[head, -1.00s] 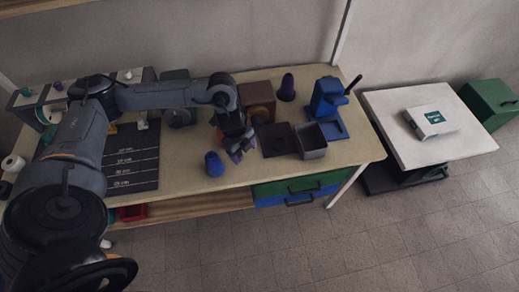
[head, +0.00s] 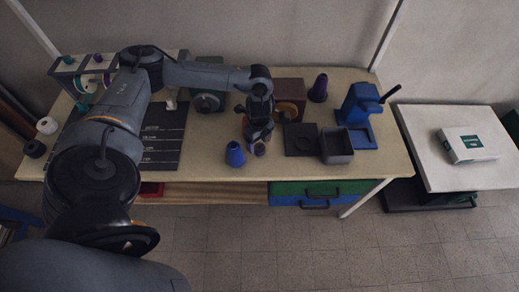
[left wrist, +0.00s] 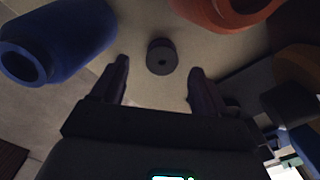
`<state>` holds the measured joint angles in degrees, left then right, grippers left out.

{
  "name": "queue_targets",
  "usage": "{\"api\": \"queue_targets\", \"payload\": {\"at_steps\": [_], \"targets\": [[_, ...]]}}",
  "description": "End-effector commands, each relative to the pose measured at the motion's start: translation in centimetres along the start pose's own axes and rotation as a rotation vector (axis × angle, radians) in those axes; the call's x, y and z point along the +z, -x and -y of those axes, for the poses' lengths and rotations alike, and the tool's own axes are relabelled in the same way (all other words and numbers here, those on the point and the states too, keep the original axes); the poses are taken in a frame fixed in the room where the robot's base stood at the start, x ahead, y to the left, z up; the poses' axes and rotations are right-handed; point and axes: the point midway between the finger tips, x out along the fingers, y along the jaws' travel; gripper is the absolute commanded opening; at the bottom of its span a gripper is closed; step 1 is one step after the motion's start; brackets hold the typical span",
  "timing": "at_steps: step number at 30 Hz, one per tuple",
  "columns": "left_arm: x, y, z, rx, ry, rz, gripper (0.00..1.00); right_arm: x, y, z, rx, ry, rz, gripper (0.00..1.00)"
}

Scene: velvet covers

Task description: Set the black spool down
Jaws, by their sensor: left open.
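A small dark spool (left wrist: 162,57) with a centre hole shows in the left wrist view, standing on the pale tabletop. It lies between and slightly beyond the fingertips of my left gripper (left wrist: 159,68), with a visible gap on each side. The gripper is open and points down at the table. In the head view my left gripper (head: 258,145) is low over the bench, right of a blue cone (head: 235,154); the spool there cannot be made out behind the fingers. Another black spool (head: 35,149) lies at the bench's left end. My right gripper is not in view.
The blue cone (left wrist: 50,45) and an orange rounded thing (left wrist: 225,10) flank the spool in the wrist view. Right of my gripper are a black plate (head: 301,139), a grey open box (head: 336,146) and a blue press (head: 362,105). A black marked mat (head: 160,150) lies left.

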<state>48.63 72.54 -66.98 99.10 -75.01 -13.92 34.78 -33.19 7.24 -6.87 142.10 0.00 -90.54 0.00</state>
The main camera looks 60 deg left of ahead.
Motion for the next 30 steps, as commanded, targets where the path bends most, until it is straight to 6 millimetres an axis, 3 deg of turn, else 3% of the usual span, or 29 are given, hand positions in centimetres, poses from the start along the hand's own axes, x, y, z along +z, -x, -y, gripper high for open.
{"api": "queue_targets", "payload": {"at_steps": [6, 16, 27, 30], "targets": [[-0.1, -2.7, 0.2, 0.0, -0.001, 0.0, 0.74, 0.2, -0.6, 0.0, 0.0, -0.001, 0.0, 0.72], [-0.1, -3.1, 0.2, -0.001, 0.0, 0.0, 0.74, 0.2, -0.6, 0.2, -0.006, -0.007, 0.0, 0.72], [-0.1, -3.1, 0.2, -0.001, 0.0, 0.0, 0.19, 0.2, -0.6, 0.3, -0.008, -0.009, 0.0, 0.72], [-0.1, -3.1, 0.2, -0.001, 0.0, 0.0, 0.1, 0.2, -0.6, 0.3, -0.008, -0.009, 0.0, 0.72]]}}
